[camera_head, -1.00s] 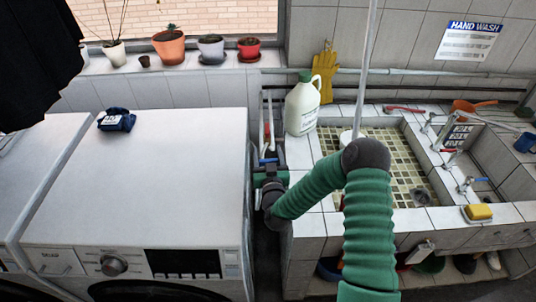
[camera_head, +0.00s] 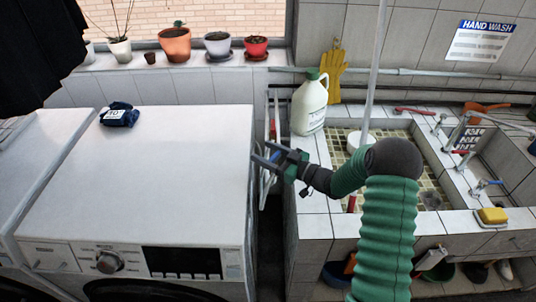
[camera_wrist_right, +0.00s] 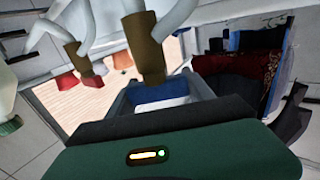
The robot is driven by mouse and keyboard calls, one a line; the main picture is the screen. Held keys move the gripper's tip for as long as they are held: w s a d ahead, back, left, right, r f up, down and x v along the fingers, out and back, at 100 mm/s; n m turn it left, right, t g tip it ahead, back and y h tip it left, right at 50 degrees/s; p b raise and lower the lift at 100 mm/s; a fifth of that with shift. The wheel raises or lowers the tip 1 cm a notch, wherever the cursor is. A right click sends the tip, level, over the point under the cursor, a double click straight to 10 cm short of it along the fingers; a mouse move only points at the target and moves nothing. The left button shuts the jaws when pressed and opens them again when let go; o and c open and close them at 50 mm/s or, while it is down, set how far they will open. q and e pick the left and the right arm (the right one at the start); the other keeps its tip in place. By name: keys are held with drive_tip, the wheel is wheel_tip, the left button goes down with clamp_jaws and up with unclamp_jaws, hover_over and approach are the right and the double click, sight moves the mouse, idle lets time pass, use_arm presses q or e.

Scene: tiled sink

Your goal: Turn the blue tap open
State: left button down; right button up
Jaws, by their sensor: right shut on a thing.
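My right gripper (camera_head: 266,157) reaches into the gap between the washing machine and the tiled sink. In the right wrist view its jaws (camera_wrist_right: 162,100) are closed around a blue part, which I take to be the blue tap handle (camera_wrist_right: 160,93). Brass hose fittings (camera_wrist_right: 145,48) with pale hoses show just beyond it. In the head view my gripper largely hides the blue tap. A red part (camera_head: 272,130) stands just behind the gripper. My left gripper is not in view.
The washing machine (camera_head: 180,170) stands close on the left, with a dark blue cloth (camera_head: 119,115) on top. The sink's tiled edge (camera_head: 313,203) is on the right, with a white jug (camera_head: 309,108) at the back. Other taps (camera_head: 483,186) line the sink divider.

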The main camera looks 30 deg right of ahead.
drive_tip(key=n+g+y, duration=0.1)
drive_tip(key=n+g+y+b, duration=0.1)
drive_tip(key=y, duration=0.1)
drive_tip(key=n+g+y, duration=0.1)
drive_tip(key=shift+s+a+f+n+y, duration=0.2)
drive_tip(key=shift+a+f+n+y, duration=0.1)
drive_tip(key=shift+a, duration=0.05)
drive_tip(key=shift+s+a+r+n+g+y+b, duration=0.1)
drive_tip(key=shift+s+a+n+g+y+b, duration=0.1)
drive_tip(key=shift+n+g+y+b, duration=0.55)
drive_tip(key=shift+s+a+n+g+y+b, duration=0.15)
drive_tip(key=shift+n+g+y+b, duration=0.1)
drive_tip(key=shift+n+g+y, duration=0.9)
drive_tip(key=shift+r, duration=0.1)
drive_tip(key=o, duration=1.4)
drive_tip(key=shift+w+d, duration=0.1)
drive_tip(key=shift+c, duration=0.2)
